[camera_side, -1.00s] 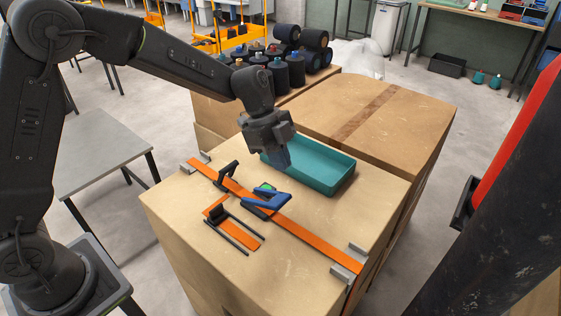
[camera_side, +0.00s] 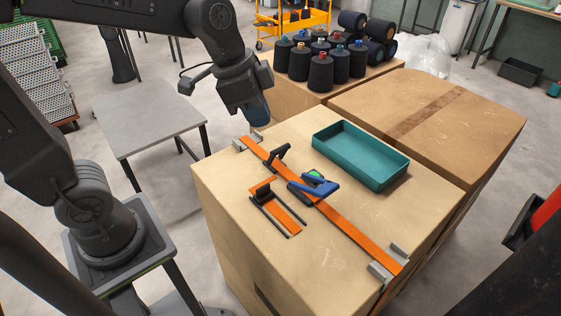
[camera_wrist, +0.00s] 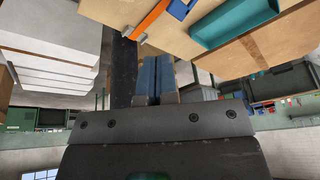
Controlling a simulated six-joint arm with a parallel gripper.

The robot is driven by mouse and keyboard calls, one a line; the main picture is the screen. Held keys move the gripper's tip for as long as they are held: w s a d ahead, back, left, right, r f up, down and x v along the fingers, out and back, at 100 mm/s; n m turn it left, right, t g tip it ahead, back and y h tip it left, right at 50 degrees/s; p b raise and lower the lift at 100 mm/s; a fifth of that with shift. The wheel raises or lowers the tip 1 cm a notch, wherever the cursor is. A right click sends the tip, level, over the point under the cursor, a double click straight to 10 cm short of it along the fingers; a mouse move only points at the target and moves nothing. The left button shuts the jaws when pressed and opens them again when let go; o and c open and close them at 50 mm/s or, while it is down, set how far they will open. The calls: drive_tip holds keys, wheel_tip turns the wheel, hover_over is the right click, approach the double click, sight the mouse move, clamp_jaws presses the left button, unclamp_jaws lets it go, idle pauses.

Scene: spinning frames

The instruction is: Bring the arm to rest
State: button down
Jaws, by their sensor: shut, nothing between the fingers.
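My gripper (camera_side: 258,116) is raised above the left back edge of the cardboard work box (camera_side: 300,262), apart from everything on it. Its blue fingers are together and empty; they also show side by side in the wrist view (camera_wrist: 155,72). On the box lies an orange strip (camera_side: 352,232) with black and blue fixtures. The blue fixture (camera_side: 318,186) has a small green piece (camera_side: 315,175) beside it. The teal tray (camera_side: 360,158) sits behind the strip and looks empty.
Dark yarn cones (camera_side: 320,72) stand on a box at the back. A taped cardboard box (camera_side: 480,115) adjoins at the right. A grey table (camera_side: 150,118) stands at the left. A dark post with a red part (camera_side: 545,215) rises at the right edge.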

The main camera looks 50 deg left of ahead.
drive_tip(key=s+a+n+t+y, duration=0.2)
drive_tip(key=s+a+n, duration=0.2)
drive_tip(key=s+n, duration=0.3)
drive_tip(key=s, duration=0.3)
drive_tip(key=shift+n, duration=0.4)
